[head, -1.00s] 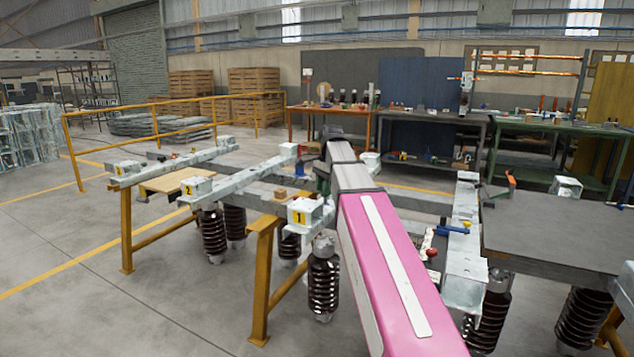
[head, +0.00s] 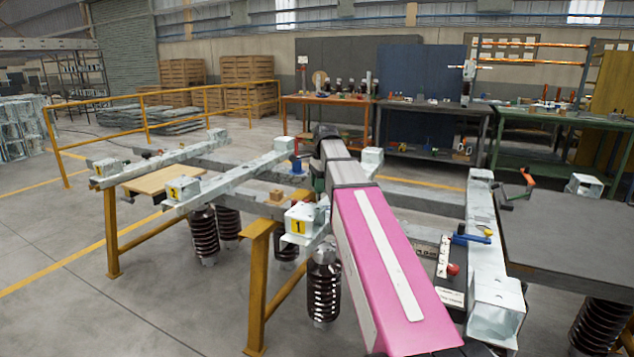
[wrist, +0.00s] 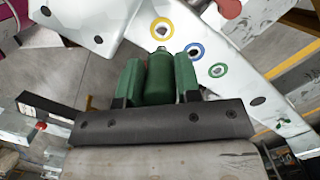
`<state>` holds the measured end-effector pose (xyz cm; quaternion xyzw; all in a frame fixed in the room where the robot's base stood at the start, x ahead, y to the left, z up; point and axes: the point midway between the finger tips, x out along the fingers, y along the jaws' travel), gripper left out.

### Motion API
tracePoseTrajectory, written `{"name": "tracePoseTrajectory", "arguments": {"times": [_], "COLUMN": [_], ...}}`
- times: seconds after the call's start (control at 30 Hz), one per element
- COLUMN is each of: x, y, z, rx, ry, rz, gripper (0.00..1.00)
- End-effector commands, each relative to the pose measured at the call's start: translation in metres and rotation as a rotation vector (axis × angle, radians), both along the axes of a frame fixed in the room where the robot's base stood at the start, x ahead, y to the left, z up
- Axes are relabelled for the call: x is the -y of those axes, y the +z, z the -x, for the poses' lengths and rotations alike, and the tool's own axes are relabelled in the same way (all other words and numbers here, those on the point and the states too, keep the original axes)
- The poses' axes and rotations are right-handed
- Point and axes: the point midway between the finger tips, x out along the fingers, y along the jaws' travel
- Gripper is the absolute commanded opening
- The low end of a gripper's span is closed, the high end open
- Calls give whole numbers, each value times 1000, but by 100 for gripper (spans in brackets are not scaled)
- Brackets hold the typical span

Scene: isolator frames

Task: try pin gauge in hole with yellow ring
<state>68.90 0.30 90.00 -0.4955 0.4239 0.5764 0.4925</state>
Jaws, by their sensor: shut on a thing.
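My gripper (wrist: 160,68) is shut on a green pin gauge (wrist: 160,82) with a rounded body. The gauge stands between the two green finger pads and points toward a pale metal bar (wrist: 125,22). On the bar, a hole with a yellow ring (wrist: 161,28) lies just beyond the gauge's tip. In the head view my pink arm hides most of the gripper.
Galvanized beams on yellow trestles (head: 260,270) carry boxes with yellow number labels (head: 300,222). Dark ribbed insulators (head: 323,285) hang below. A grey table (head: 570,230) stands at right. A blue-handled tool (head: 470,238) lies on the right beam. Floor at left is open.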

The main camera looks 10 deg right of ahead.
Motion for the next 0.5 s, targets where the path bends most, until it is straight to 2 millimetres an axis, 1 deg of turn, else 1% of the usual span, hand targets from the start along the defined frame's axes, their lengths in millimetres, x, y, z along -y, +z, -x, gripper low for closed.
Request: {"name": "tracePoseTrajectory", "arguments": {"times": [0.17,0.5], "x": [0,0], "y": [-7,-33], "z": [0,0], "rx": [1,0], "ry": [1,1], "rz": [0,0], "gripper": [9,9]}}
